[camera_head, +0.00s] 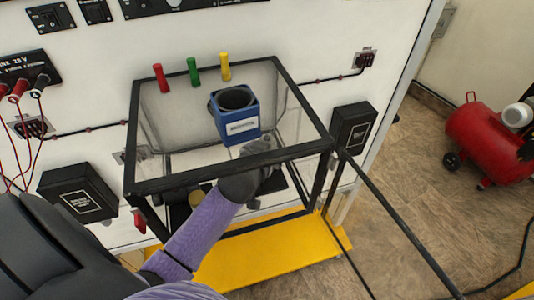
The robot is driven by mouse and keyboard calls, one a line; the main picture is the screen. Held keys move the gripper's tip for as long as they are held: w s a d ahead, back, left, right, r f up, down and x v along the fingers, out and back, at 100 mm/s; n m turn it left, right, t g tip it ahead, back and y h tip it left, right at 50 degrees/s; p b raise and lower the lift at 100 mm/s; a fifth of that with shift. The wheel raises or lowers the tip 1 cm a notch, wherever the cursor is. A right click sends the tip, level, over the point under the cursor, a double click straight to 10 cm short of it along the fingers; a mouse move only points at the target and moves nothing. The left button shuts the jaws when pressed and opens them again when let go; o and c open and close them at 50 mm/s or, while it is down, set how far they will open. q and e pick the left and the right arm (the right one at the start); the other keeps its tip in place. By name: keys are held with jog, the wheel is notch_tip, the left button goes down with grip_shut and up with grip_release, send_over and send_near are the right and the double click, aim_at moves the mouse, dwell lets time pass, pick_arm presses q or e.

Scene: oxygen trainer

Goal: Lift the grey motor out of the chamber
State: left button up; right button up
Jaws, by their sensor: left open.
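The chamber (228,179) is a clear box with a black frame, standing against a white panel. My left arm, in a purple sleeve, comes in from the lower left and reaches through the chamber's front. My left gripper (268,164) is inside, below and right of a blue housing (237,126) with a round dark opening and a white label. The gripper is open; its fingertips are hard to make out through the clear wall. A grey shape (256,147) just beyond it looks like the grey motor, partly hidden by the gripper and frame. My right gripper is not in view.
The chamber's black-framed door (389,217) stands open to the right. A yellow base (262,253) lies below. Red, green and yellow handles (192,71) stand behind the chamber. Black boxes (352,127) flank it. A red compressor (477,137) is on the floor at right.

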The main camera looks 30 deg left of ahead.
pick_arm(q)
grip_shut()
dwell(0.4)
